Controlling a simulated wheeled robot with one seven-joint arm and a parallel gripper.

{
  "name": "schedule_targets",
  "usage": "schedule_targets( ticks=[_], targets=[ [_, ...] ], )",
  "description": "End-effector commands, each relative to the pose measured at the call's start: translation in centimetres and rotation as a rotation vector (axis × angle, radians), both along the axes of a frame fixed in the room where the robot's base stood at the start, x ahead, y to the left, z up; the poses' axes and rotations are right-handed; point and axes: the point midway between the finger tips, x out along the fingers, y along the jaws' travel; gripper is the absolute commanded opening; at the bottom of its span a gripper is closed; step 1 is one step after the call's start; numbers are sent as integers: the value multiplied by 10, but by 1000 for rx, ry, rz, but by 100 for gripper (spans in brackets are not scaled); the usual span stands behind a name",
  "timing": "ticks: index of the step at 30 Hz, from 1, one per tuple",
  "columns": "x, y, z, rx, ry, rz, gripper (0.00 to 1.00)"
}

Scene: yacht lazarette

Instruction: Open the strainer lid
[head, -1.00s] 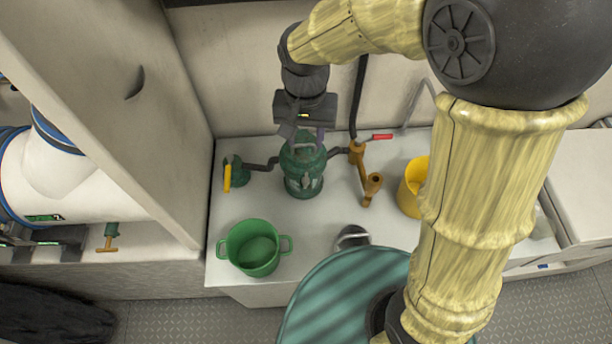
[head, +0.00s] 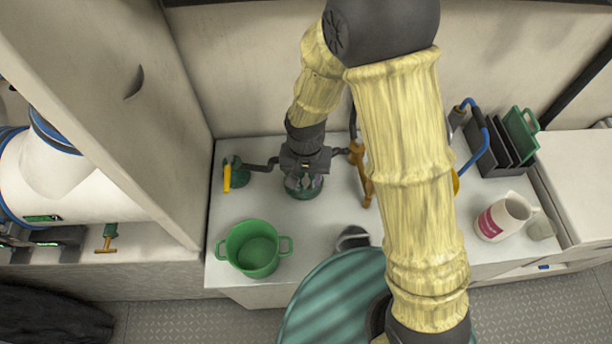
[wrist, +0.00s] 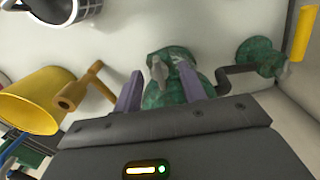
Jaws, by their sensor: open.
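The green strainer (head: 304,192) stands on the white counter, mostly hidden under my gripper in the head view. In the wrist view its green body (wrist: 168,92) shows between and beyond my fingers, with a grey metal piece at its top. My gripper (wrist: 160,70) is open, its two purple fingers spread on either side of that part of the strainer. I cannot tell whether the fingers touch it. In the head view my gripper (head: 304,178) points down over the strainer. The lid's exact edge is hidden.
A yellow-handled green valve (head: 228,175) is left of the strainer, and an orange pipe valve (head: 364,180) is right. A green pot (head: 254,250) stands in front. A yellow bucket (wrist: 36,98) is farther off. A pitcher (head: 503,216) and a rack (head: 488,150) stand at right.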

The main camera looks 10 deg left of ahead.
Motion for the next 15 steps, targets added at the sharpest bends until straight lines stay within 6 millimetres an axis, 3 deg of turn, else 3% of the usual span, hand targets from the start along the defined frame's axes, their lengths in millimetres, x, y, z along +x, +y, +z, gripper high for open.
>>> schedule_targets(
  ticks=[11,15],
  targets=[
    [0,0,-8,0,-1,0,41],
    [0,0,-8,1,-1,0,15]
  ],
)
